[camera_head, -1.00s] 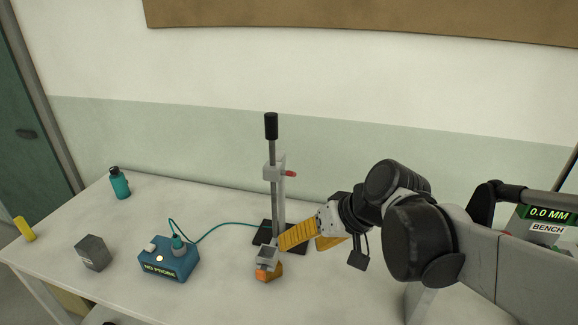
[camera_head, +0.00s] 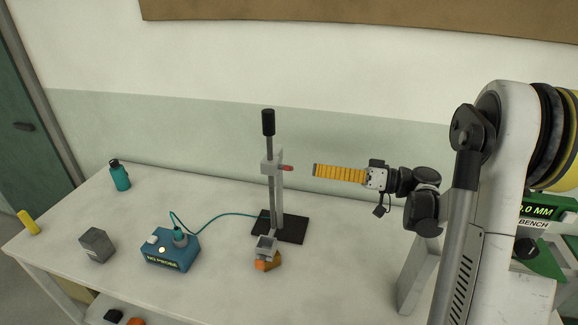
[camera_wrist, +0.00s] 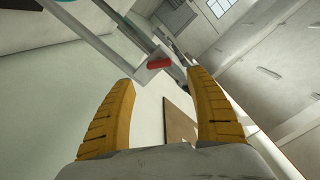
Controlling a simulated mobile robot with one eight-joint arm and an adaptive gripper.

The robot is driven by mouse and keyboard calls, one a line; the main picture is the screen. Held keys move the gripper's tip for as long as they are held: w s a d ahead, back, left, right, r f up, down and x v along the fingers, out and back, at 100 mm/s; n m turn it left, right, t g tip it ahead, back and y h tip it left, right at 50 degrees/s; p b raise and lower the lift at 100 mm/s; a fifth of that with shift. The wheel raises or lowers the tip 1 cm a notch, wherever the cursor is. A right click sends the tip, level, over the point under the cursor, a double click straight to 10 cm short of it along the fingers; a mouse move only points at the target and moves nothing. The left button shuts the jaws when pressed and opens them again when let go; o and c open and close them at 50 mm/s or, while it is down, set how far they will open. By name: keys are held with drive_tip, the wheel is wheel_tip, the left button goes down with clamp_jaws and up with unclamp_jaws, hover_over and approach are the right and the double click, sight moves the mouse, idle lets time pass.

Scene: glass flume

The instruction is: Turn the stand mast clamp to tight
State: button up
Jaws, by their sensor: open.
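The stand mast (camera_head: 271,190) rises upright from a black base plate (camera_head: 292,230) on the bench, with a dark cap on top. A grey clamp block (camera_head: 267,163) sits on the mast, and its red handle (camera_head: 287,168) points right. In the wrist view the red handle (camera_wrist: 159,64) shows ahead, between and beyond the fingertips. My gripper (camera_head: 315,170) is just right of the handle at about its height, apart from it. In the wrist view my gripper (camera_wrist: 164,78) has its two yellow fingers spread and nothing between them.
A blue box (camera_head: 172,250) marked NO PROBE has a teal cable running to the stand. An orange-and-grey piece (camera_head: 266,258) lies before the stand. A grey block (camera_head: 96,244), teal bottle (camera_head: 120,175) and yellow cylinder (camera_head: 28,222) stand left. The bench's right front is clear.

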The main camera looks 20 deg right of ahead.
sight(285, 168)
drive_tip(key=b+x, duration=0.1)
drive_tip(key=x, duration=0.7)
drive_tip(key=shift+w+a, duration=0.1)
drive_tip(key=shift+a, duration=0.05)
drive_tip(key=c, duration=1.2)
